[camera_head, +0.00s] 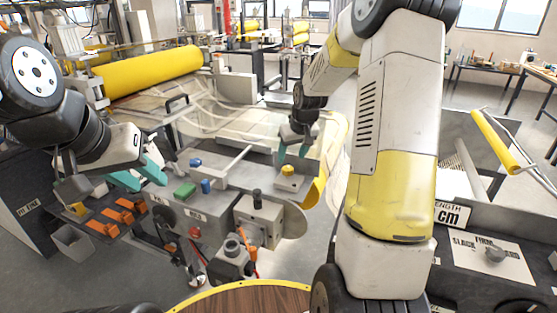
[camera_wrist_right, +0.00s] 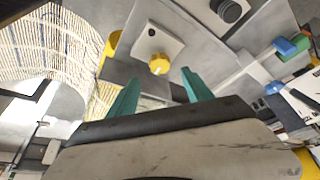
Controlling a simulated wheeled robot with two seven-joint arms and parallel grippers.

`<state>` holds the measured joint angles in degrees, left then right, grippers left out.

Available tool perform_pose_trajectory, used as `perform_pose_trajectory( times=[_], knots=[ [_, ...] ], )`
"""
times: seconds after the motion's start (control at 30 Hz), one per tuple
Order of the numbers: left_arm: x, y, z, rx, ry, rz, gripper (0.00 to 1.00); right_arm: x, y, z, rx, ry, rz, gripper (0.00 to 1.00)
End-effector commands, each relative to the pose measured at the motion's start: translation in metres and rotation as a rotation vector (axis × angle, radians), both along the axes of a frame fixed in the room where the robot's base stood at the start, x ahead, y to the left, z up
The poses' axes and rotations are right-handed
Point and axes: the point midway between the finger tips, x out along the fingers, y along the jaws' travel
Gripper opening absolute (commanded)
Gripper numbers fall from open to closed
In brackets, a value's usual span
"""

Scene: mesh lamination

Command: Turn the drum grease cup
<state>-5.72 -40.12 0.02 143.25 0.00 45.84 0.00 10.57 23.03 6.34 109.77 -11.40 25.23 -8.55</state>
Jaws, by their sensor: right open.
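The drum grease cup looks to be the yellow knurled cap (camera_head: 288,170) on a pale square block on top of the grey machine. In the right wrist view the yellow cap (camera_wrist_right: 159,64) shows beyond the fingertips, roughly between them. My right gripper (camera_head: 293,154) is open and empty, pointing down just above the cap; its teal fingers also show in the right wrist view (camera_wrist_right: 160,82). I see no contact with the cap. My left gripper (camera_head: 147,180) is open and empty at the left, beside the machine's control box.
A black knob (camera_head: 257,197) on a grey block stands in front of the cap. A yellow roller (camera_head: 150,72) lies behind. Orange tools (camera_head: 118,217) lie on a rack at the left.

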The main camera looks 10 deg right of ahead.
Motion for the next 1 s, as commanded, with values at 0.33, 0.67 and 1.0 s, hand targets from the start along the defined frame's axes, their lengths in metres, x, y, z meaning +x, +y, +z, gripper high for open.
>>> perform_pose_trajectory(
  times=[0.33,0.67,1.0],
  knots=[
    [0.0,0.0,0.0,0.0,0.0,0.0,0.36,0.019,0.005,-0.05,0.0,0.003,0.0,0.59],
    [0.0,0.0,0.0,0.0,0.0,0.0,0.36,0.025,0.006,-0.063,-0.001,0.001,0.001,0.59],
    [0.0,0.0,0.0,0.0,0.0,0.0,0.36,0.025,0.006,-0.063,-0.001,0.001,0.001,0.16]
  ],
)
